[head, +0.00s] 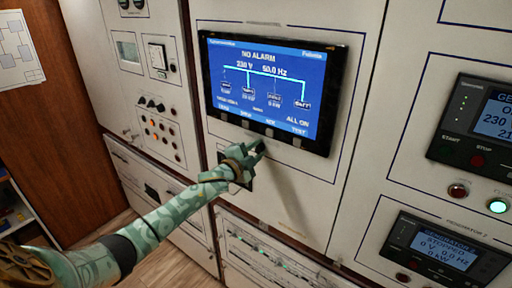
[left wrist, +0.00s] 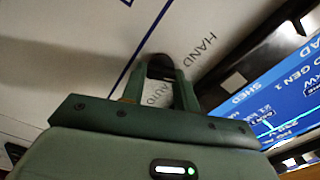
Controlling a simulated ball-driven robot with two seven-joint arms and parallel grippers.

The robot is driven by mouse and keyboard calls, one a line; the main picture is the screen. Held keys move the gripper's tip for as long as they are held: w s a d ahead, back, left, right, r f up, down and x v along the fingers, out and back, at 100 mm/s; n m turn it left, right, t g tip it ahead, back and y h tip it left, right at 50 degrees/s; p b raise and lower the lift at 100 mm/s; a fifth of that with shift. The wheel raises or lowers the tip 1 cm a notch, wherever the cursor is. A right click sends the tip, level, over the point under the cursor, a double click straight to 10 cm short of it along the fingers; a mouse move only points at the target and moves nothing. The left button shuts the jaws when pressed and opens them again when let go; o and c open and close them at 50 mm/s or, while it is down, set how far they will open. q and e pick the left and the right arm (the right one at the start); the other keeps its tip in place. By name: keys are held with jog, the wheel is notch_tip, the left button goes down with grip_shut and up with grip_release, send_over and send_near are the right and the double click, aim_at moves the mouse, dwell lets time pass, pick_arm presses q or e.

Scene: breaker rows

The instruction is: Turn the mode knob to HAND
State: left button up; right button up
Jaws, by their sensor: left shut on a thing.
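The mode knob (left wrist: 160,62) is a dark knob on the pale panel in the left wrist view. The label HAND (left wrist: 198,51) is printed to its right, and the label AUTO (left wrist: 156,93) shows between my fingers. My left gripper (left wrist: 160,78) has its two green fingers on either side of the knob and is shut on it. In the head view my left gripper (head: 257,150) is at the panel just below the large screen and hides the knob. Which label the knob points at cannot be told. My right gripper is not in view.
The large blue screen (head: 265,88) reading NO ALARM stands out right above my left gripper. Generator displays (head: 440,248) and lit buttons (head: 497,206) are at the right. A cabinet with small knobs and lamps (head: 155,125) is at the left.

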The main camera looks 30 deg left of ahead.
pick_arm(q)
jog(key=shift+n+p, duration=0.6)
jog(key=shift+n, duration=0.5)
jog(key=shift+f, duration=0.1)
jog(key=o, duration=1)
jog(key=shift+c, duration=0.2)
jog(key=s+a+b, duration=0.1)
jog(key=s, duration=1.5)
jog(key=shift+s+a, duration=0.2)
